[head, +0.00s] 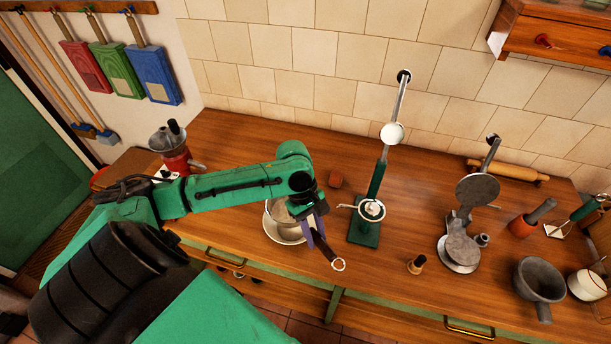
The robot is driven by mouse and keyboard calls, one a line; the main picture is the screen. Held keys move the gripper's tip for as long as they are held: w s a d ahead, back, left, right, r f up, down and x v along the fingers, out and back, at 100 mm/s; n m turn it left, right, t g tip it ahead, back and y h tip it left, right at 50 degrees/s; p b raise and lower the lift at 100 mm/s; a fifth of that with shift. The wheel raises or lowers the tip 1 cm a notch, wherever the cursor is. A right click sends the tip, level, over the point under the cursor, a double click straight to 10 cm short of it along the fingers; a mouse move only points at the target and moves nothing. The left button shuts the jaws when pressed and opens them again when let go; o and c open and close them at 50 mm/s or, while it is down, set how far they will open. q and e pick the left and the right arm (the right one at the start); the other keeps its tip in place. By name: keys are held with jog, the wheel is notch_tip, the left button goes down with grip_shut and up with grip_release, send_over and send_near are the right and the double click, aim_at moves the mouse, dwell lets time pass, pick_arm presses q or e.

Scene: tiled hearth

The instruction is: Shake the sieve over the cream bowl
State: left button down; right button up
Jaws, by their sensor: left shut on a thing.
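My left arm reaches in from the left, and its gripper (316,230) is shut on the dark handle of the sieve (328,252). The handle slants down to the right and ends in a small ring. The cream bowl (285,236) stands on the wooden counter under my left wrist, which hides part of it. A round, greyish sieve head seems to lie over the bowl's opening, partly hidden by my wrist. I cannot tell whether it touches the rim. My right gripper is not in view.
A small reddish block (335,181) lies behind. A red grinder (176,160) is at left.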

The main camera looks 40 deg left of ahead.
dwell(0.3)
pick_arm(q)
jog(key=shift+r, duration=2.55)
